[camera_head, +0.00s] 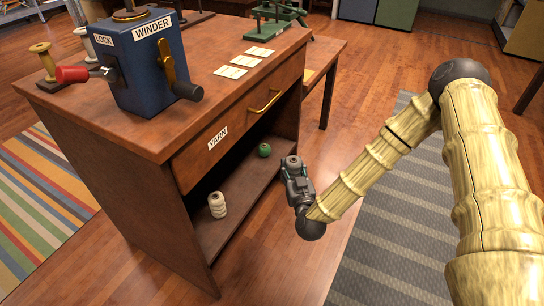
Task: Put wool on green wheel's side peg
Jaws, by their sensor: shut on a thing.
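My gripper (294,169) is at the end of my arm, in front of the open shelf of the wooden cabinet. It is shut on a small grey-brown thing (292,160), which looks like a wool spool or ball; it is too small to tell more.
The cabinet (150,142) has a drawer labelled YARN (232,122). A white yarn cone (217,204) and a green ball (264,150) sit on its lower shelf. A blue winder (150,65), wooden spools (43,60) and white cards (244,60) are on top.

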